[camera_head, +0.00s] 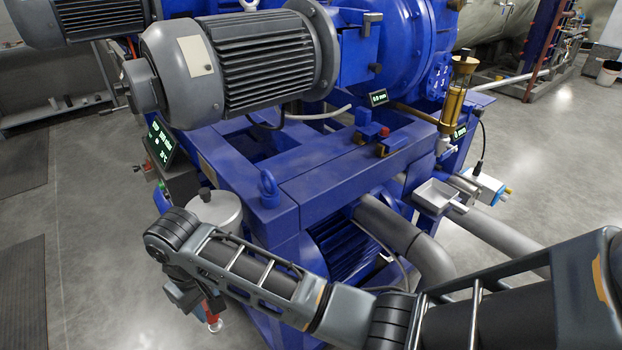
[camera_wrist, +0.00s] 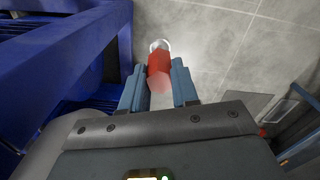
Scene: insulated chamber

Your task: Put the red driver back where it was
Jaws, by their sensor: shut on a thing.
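The red driver (camera_wrist: 159,64) shows in the wrist view between the two blue-grey fingers of my gripper (camera_wrist: 158,78), which is shut on it. Its far end has a pale, round, shiny tip, seen against the grey floor. In the head view my gripper (camera_head: 188,297) hangs at the lower left, beside the front corner of the blue machine frame. A small red part (camera_head: 208,309) shows just below it, mostly hidden by the gripper and wrist. No empty holder for the driver can be made out clearly in either view.
The blue frame (camera_head: 320,180) with its grey motor (camera_head: 250,65) stands close beyond my arm. A grey round-lidded pot (camera_head: 215,208) is just behind my wrist. A small metal tray (camera_head: 437,194) is fixed at the frame's right. Open floor (camera_head: 110,270) lies to the left.

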